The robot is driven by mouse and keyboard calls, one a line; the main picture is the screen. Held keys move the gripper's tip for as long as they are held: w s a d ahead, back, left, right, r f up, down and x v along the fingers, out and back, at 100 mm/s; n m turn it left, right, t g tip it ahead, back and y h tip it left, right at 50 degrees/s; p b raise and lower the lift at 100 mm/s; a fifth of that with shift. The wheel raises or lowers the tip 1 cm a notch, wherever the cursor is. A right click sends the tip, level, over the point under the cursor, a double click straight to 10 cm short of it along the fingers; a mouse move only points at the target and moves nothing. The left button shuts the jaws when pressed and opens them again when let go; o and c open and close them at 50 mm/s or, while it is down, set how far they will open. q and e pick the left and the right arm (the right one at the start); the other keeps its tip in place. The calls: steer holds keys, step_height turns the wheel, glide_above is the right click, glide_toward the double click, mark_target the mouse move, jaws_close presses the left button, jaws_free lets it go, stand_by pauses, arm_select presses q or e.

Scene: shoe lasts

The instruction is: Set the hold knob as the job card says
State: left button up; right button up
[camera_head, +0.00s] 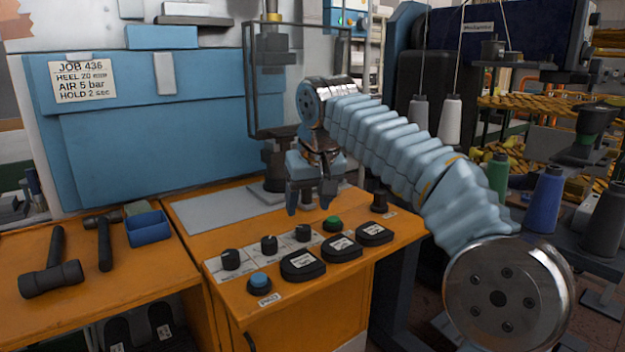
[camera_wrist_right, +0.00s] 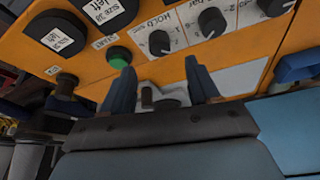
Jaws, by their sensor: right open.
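The job card (camera_head: 82,77) on the blue cabinet reads JOB 436, AIR 5 bar and HOLD 2 sec; its heel line is small. Three black knobs sit on white plates on the orange console. The hold knob (camera_head: 302,233) is the one nearest the green button; in the right wrist view the hold knob (camera_wrist_right: 160,42) has "HOLD sec" beside it. I cannot tell its setting for sure. My right gripper (camera_head: 311,197) is open and empty, above and behind the hold knob, apart from it. In the wrist view its fingertips (camera_wrist_right: 160,66) straddle the knob's line. My left gripper is out of view.
The green button (camera_head: 333,222), a blue button (camera_head: 259,281) and black labelled last forms (camera_head: 302,265) crowd around the knobs. Hammers (camera_head: 50,272) and a blue bin (camera_head: 148,228) lie on the left bench. A press column (camera_head: 273,150) stands behind my right gripper.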

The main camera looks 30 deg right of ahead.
steer(key=v, duration=0.6)
steer(key=shift+r, duration=0.25)
